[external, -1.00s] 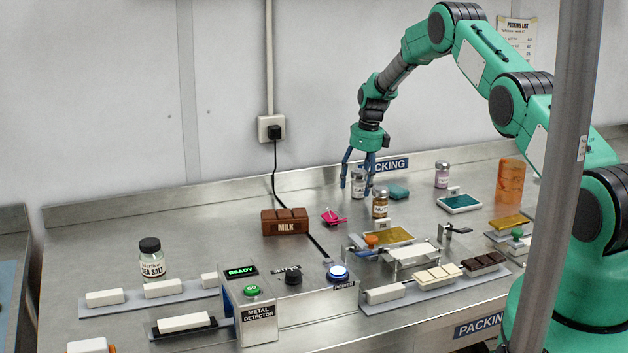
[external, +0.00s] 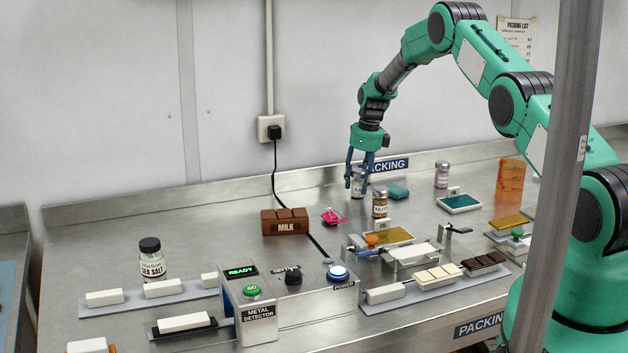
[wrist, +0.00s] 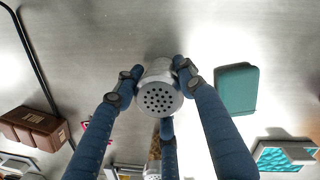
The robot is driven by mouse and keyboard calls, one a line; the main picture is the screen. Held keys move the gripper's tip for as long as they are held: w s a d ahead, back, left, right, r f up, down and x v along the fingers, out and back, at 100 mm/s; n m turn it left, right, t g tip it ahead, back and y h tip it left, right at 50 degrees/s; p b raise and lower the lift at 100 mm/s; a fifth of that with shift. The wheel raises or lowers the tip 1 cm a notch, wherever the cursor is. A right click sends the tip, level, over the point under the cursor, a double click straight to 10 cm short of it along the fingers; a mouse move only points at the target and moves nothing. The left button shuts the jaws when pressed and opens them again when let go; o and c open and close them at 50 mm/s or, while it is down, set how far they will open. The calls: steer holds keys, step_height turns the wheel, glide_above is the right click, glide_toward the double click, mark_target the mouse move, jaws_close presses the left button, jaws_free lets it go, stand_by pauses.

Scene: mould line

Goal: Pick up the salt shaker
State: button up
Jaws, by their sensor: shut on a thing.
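The salt shaker (external: 357,187) is a small clear jar with a pale label, seen at the back of the metal bench. In the wrist view its round grey perforated cap (wrist: 159,97) faces the camera. My gripper (external: 360,177) has blue fingers and points down around the shaker. In the wrist view the fingers (wrist: 156,78) are shut on it from both sides, with a third finger below. I cannot tell whether the shaker's base touches the bench.
A brown-filled jar (external: 380,204) stands close in front of the shaker. A teal block (external: 398,191) lies to its right. A milk chocolate block (external: 285,221), a sea salt jar (external: 152,262) and a metal detector (external: 258,322) are farther left. Bare bench lies left of the shaker.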

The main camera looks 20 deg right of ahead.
steer(key=shift+r, duration=4.95)
steer(key=shift+d, duration=0.1)
